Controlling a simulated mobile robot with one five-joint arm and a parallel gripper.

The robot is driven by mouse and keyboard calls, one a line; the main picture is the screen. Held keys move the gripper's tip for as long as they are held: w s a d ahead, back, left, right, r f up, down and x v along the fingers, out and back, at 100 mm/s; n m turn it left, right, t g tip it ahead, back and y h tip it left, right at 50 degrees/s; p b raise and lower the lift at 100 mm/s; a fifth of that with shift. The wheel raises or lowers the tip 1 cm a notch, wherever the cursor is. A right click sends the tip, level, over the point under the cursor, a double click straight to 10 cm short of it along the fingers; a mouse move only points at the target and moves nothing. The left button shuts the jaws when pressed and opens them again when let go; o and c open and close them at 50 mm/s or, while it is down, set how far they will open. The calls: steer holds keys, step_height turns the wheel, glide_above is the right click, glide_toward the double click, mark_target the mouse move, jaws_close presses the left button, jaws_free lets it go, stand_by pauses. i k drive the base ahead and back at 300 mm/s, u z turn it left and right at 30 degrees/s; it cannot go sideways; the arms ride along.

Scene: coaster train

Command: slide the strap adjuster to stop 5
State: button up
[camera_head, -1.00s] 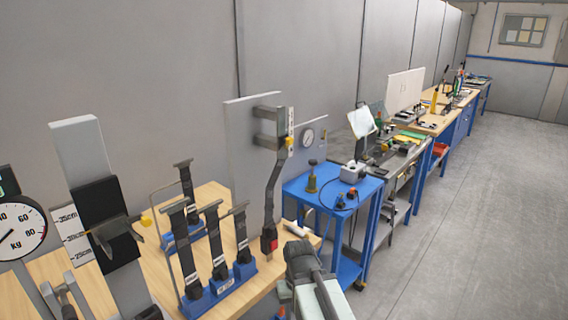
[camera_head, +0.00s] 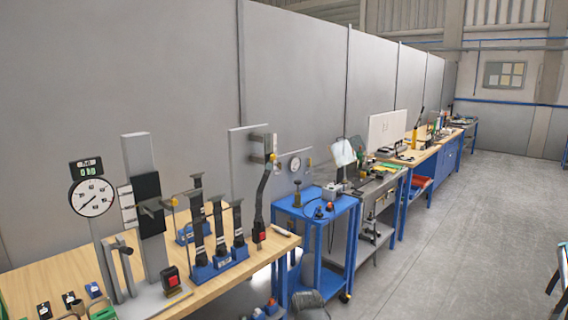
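A seat-belt stand has a tall pale-grey panel (camera_head: 247,170) at the back right end of the wooden bench. Near its top, a bracket carries a yellow knob (camera_head: 272,157) beside a narrow pale strip. I take this to be the strap adjuster; stop numbers are too small to read. A black strap (camera_head: 261,195) hangs from it to a red-and-black buckle (camera_head: 259,232). My gripper's fingers are not visible.
A blue rack (camera_head: 218,268) of upright straps stands on the wooden bench (camera_head: 50,270) left of the panel. Further left are a post with a black sleeve (camera_head: 148,200) and a round kg dial (camera_head: 92,198). A blue cart (camera_head: 318,212) stands right.

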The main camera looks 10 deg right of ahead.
mark_target(267, 155)
steer(key=u, duration=0.35)
steer(key=i, duration=0.75)
steer(key=u, duration=0.35)
